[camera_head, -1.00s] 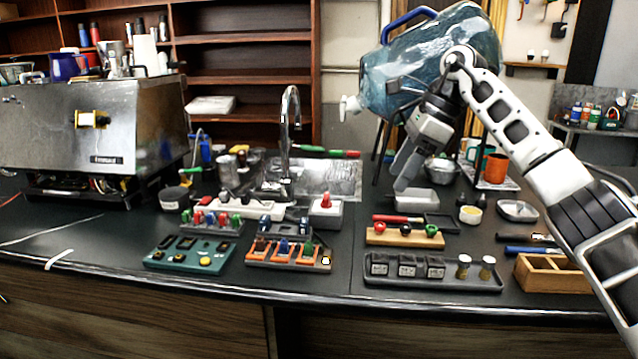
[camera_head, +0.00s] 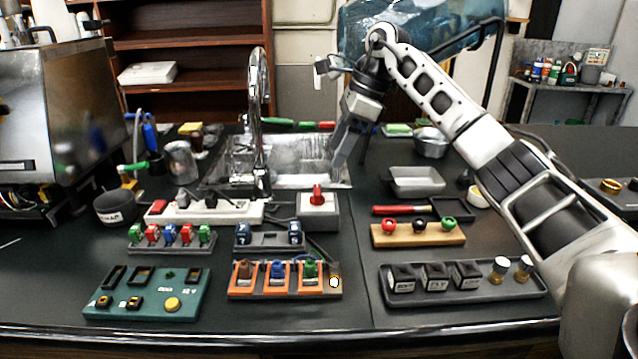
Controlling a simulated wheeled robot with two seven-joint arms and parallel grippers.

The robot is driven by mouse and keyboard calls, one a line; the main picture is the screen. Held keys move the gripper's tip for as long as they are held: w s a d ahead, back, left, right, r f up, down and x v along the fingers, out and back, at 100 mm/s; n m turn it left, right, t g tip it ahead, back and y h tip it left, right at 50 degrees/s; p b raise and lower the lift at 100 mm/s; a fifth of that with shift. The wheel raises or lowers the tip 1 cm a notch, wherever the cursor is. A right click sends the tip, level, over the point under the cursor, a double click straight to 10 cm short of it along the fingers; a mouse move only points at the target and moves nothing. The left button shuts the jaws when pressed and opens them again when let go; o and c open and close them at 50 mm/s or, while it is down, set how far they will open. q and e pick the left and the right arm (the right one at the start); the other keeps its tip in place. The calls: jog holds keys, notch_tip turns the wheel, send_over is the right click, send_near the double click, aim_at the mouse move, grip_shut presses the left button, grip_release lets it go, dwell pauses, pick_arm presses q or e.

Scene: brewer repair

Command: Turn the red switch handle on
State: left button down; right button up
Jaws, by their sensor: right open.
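A red switch handle (camera_head: 317,194) stands upright on top of a small grey box (camera_head: 318,212) near the middle of the counter. My right gripper (camera_head: 340,160) hangs in the air above and slightly right of it, fingers pointing down. It appears empty and apart from the handle. Its fingers are seen nearly edge-on, so the gap between them is hard to see. My left gripper is not in view.
Left of the box lies a white power strip (camera_head: 225,212) with a red switch. In front are an orange switch panel (camera_head: 240,295) and a green board (camera_head: 190,312). A wooden block with knobs (camera_head: 405,238) stands right. A tap (camera_head: 256,95) rises behind.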

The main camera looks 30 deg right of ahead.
aim_at(318, 189)
jog(key=x, duration=0.9)
jog(key=shift+w+a+f+p, duration=0.1)
jog(key=shift+w+f+p, duration=0.05)
jog(key=shift+p, duration=0.15)
jog(key=c, duration=1)
